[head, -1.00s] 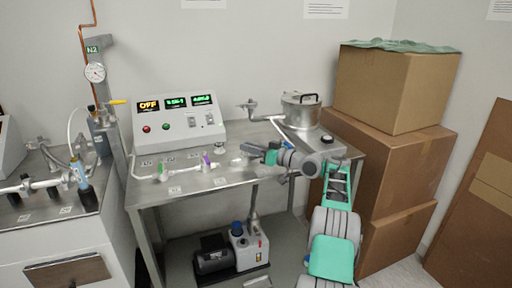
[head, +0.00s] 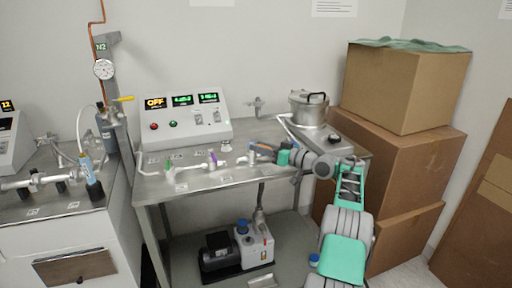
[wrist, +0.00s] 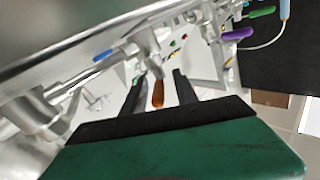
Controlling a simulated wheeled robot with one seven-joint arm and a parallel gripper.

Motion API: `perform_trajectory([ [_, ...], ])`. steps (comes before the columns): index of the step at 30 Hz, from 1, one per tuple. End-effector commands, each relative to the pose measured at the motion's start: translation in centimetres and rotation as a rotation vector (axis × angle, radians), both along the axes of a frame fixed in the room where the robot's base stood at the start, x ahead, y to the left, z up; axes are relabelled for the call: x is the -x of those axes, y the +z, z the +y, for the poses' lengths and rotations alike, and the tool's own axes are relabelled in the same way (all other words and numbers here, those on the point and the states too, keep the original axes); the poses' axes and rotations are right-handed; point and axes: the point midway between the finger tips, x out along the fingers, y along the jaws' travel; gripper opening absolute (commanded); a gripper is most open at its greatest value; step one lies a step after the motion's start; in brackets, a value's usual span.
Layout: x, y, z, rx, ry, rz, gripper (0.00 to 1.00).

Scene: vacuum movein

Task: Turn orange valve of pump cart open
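The orange valve handle (wrist: 157,94) stands between my two dark fingers in the wrist view. My gripper (wrist: 158,92) is open, with a visible gap on each side of the handle. In the head view my gripper (head: 262,149) is at the right end of the white pipe line on the steel pump cart (head: 190,183). A small orange patch shows there by the fingertips, partly hidden by the gripper. Whether a finger touches the valve body cannot be told.
A purple handle (head: 213,158) and a green handle (head: 168,163) sit farther left on the pipe. A control box (head: 184,122) and metal pot (head: 308,108) stand behind. Cardboard boxes (head: 400,165) crowd the right. A pump (head: 253,245) sits on the lower shelf.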

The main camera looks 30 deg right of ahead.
Motion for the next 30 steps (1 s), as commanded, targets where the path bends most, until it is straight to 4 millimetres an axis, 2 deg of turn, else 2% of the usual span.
perform_trajectory([
  [3, 2.9, 0.0, -1.6, -0.001, -0.004, -0.001, 0.35],
  [4, 3.2, -0.7, -1.7, 0.001, -0.002, -0.002, 0.35],
  [7, 3.5, -1.2, -2.1, 0.003, -0.001, -0.005, 0.35],
  [15, 4.9, -0.5, -2.5, 0.002, -0.004, -0.002, 0.35],
  [25, 5.0, 0.0, -2.5, -0.001, -0.004, 0.000, 0.35],
  [28, 5.2, 0.2, -2.8, 0.011, -0.011, 0.002, 0.27],
  [30, 5.9, 0.7, -3.7, 0.048, -0.034, 0.004, 0.21],
])
